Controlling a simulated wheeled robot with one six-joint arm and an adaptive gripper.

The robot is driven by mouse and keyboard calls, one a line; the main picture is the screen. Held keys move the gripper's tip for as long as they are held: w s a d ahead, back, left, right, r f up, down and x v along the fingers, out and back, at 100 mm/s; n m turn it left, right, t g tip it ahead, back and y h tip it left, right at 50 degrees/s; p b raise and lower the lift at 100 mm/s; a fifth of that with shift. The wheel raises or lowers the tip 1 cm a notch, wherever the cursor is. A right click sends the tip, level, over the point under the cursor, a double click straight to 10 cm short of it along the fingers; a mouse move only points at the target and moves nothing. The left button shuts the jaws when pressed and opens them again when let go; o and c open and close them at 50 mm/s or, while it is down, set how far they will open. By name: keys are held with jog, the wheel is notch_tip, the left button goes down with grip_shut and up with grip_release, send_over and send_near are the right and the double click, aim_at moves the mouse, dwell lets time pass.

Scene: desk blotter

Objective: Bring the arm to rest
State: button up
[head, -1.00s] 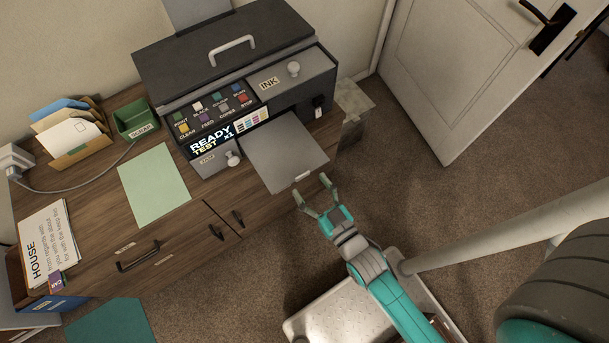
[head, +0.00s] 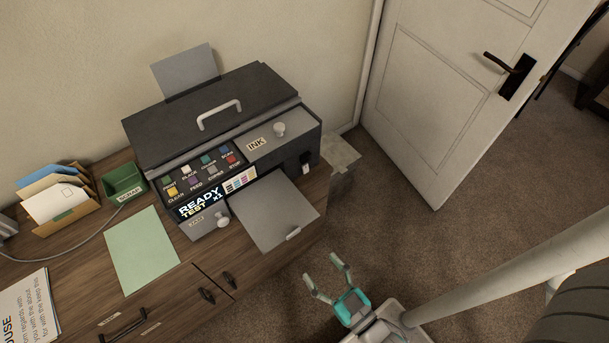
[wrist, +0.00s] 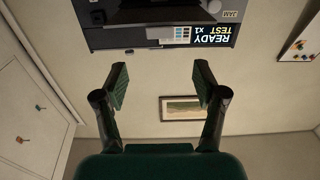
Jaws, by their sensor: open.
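My gripper (head: 328,279) is open and empty in the head view. It is held over the carpet, in front of and to the right of the desk, apart from the printer's output tray (head: 270,218). In the wrist view my gripper (wrist: 160,88) shows two spread fingers with nothing between them. The dark printer (head: 215,120) stands on the desk, and its display reads READY TEST x1. Part of the printer (wrist: 150,15) also shows upside down at the top of the wrist view.
The wooden desk (head: 190,262) carries a green sheet (head: 141,248), a green scrap box (head: 123,184) and a letter holder (head: 60,200) with envelopes. A white door (head: 450,90) stands at the right.

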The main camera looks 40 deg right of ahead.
jog(key=s+r+g, duration=0.3)
jog(key=s+r, duration=0.6)
jog(key=s, duration=0.5)
jog(key=shift+r, duration=0.3)
